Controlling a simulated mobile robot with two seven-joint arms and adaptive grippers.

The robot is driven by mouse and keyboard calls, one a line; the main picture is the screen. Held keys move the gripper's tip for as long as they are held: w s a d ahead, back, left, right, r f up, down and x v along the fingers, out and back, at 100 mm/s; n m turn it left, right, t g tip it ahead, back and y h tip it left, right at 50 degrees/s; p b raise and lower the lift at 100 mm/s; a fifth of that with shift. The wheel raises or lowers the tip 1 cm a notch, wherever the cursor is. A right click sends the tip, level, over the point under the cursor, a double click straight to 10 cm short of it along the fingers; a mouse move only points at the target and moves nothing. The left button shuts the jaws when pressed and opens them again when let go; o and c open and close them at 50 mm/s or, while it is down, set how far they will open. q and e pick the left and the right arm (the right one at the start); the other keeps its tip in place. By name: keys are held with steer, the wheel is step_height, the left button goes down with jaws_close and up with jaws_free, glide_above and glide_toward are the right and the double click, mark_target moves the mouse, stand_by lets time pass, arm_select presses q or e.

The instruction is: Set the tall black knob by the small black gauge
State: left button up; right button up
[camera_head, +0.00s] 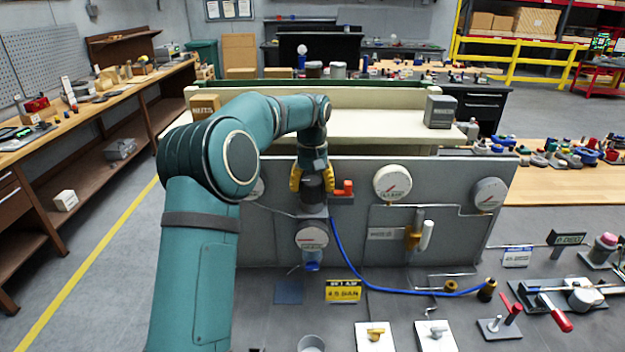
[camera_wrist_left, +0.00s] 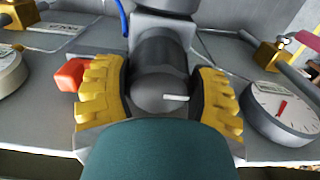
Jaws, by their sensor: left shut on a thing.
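The tall black knob (camera_head: 312,194) stands out from the upright grey panel, above a round gauge (camera_head: 311,236) with a pale face. My left gripper (camera_head: 312,179) has its yellow fingers on both sides of the knob and is shut on it. In the left wrist view the knob (camera_wrist_left: 164,72) is a dark cylinder with a short white mark on its rounded end, between the yellow fingers (camera_wrist_left: 160,98). I cannot tell for sure which dial is the small black gauge. My right gripper is not in view.
A red-orange valve handle (camera_head: 344,188) sits close beside the gripper. Larger white gauges (camera_head: 392,182) are on the panel. A blue hose (camera_head: 350,268) curves down to the bench. A yellow sign (camera_head: 343,291) and a red-handled lever (camera_head: 510,312) stand in front.

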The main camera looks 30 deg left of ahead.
mark_target(311, 181)
arm_select(q)
steer(key=shift+a+r+m+p, duration=0.15)
steer(key=shift+m+p, duration=0.5)
steer(key=shift+m, duration=1.55)
steer(key=o, duration=1.2)
step_height(311, 181, up, 12)
